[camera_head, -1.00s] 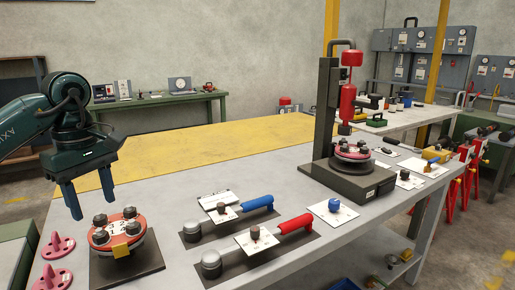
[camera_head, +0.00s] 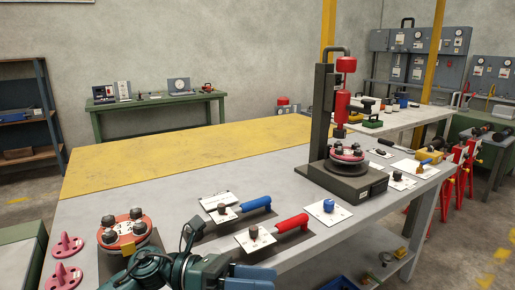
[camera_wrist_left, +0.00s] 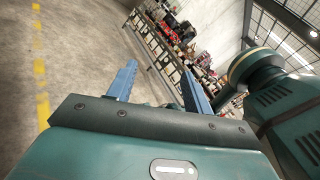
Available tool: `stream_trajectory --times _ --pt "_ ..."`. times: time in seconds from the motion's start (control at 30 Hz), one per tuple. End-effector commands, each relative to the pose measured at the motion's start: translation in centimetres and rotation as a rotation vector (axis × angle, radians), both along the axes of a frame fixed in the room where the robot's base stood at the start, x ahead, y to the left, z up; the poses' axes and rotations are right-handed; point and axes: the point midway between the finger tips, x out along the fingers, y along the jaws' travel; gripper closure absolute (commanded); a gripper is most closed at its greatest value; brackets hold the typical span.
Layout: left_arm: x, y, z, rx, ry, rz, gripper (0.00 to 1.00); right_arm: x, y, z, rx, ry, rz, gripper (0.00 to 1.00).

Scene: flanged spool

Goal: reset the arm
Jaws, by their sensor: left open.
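My left gripper (camera_head: 254,273) is at the bottom edge of the head view, in front of the bench's near edge. Its arm lies low across the bottom of the picture. In the left wrist view the two blue fingers (camera_wrist_left: 160,86) stand apart with nothing between them. Beyond them are the concrete floor and a distant, tilted row of benches. My right gripper is not in view.
The red-handled tool (camera_head: 291,223) and blue-handled tool (camera_head: 257,203) lie on the bench behind my gripper. A press (camera_head: 341,150) stands farther back, with another spool (camera_head: 347,153) in it. Pink pieces (camera_head: 66,246) sit at the left. The yellow mat (camera_head: 170,162) is clear.

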Motion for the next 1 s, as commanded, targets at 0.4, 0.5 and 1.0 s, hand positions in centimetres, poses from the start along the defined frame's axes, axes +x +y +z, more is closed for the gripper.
stream_trajectory --times 0.4,0.5,1.0 --pt "2.0 6.1 -7.4 -0.799 1.48 0.582 0.49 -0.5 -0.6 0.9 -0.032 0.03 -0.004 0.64" --pt "-0.1 9.1 -12.9 -0.973 1.842 0.732 0.49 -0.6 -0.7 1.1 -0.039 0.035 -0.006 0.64" --pt "-11.9 14.4 -25.4 1.376 -2.591 -1.102 0.49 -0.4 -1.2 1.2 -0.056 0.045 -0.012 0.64"
